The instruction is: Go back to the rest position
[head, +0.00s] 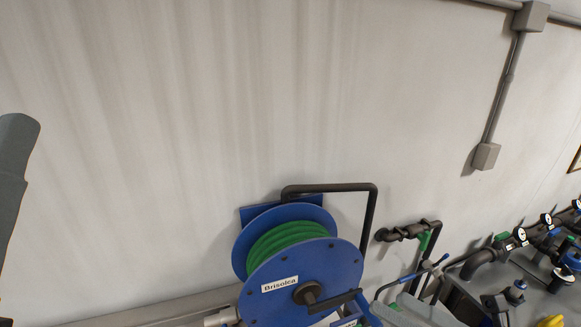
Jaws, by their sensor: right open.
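A smooth grey link of mine comes in at the left edge. My left gripper is not in view.
A blue hose reel (343,262) with green hose (275,243), labelled "Brisolca", stands against the pale wall (200,110). Dark pipes with valves and gauges (521,236) run along the right. A grey conduit box (486,156) is on the wall. A yellow item (551,321) shows bottom right.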

